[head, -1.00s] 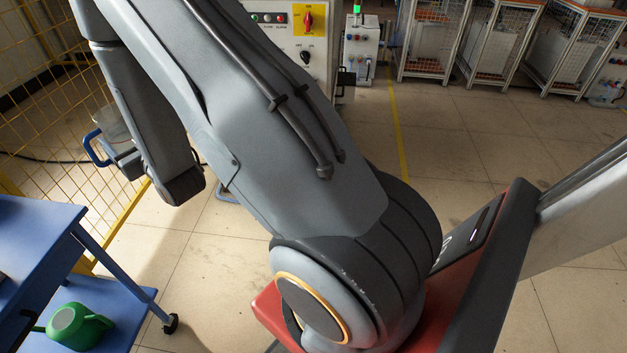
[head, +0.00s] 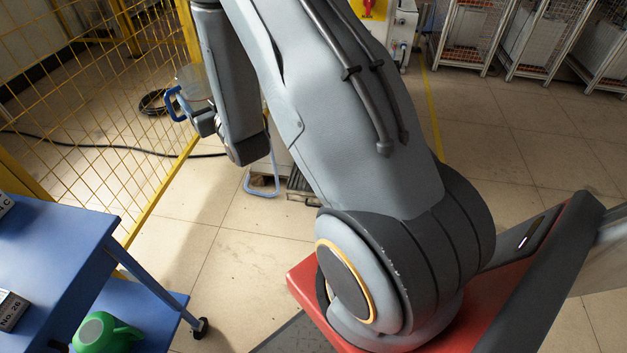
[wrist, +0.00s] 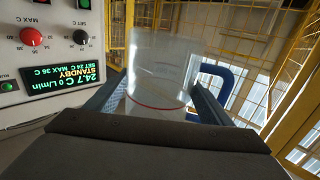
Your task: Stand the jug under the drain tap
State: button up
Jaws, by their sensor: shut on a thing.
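The jug (wrist: 158,75) is a clear, see-through vessel with a red line around it and a blue handle (wrist: 222,75). In the wrist view it stands between the two fingers of my gripper (wrist: 152,104), which is shut on it. In the head view the jug (head: 194,80) and its blue handle (head: 174,103) show left of my forearm, held above the floor. My gripper (head: 205,122) is partly hidden there by the arm. I cannot make out the drain tap in either view.
A panel (wrist: 50,55) with knobs and a lit display is close on the left of the wrist view. Yellow mesh fencing (head: 85,100) runs along the left. A blue cart (head: 60,235) with a green watering can (head: 105,333) stands at lower left. A blue tubular frame (head: 262,188) is near the floor.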

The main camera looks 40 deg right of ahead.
jog(key=s+d+f+m+h+b, duration=0.1)
jog(key=d+f+b, duration=0.9)
jog(key=f, duration=0.4)
jog(key=s+d+f+h+b, duration=0.1)
jog(key=s+d+f+b, duration=0.1)
jog(key=d+f+b, duration=1)
jog(key=s+d+f+m+h+b, duration=0.1)
jog(key=s+d+f+b, duration=0.4)
jog(key=f, duration=0.4)
jog(key=s+d+f+h+b, duration=0.1)
jog(key=s+d+f+b, duration=0.25)
jog(key=f+b, duration=0.5)
jog(key=s+d+f+m+h+b, duration=0.1)
jog(key=s+d+f+b, duration=0.2)
jog(key=d+f+b, duration=0.5)
jog(key=shift+g, duration=0.4)
jog(key=w+f+b, duration=0.1)
jog(key=w+b, duration=0.1)
jog(key=w, duration=0.3)
jog(key=w+d+f+b, duration=0.1)
jog(key=w+f+b, duration=0.1)
jog(key=w, duration=0.4)
jog(key=w+d+f+b, duration=0.1)
jog(key=w+b, duration=0.2)
jog(key=w, duration=0.3)
jog(key=shift+w+d+f, duration=0.1)
jog(key=shift+w+f, duration=0.05)
jog(key=shift+f, duration=0.2)
jog(key=shift+f+b, duration=0.25)
jog(key=shift+b, duration=0.2)
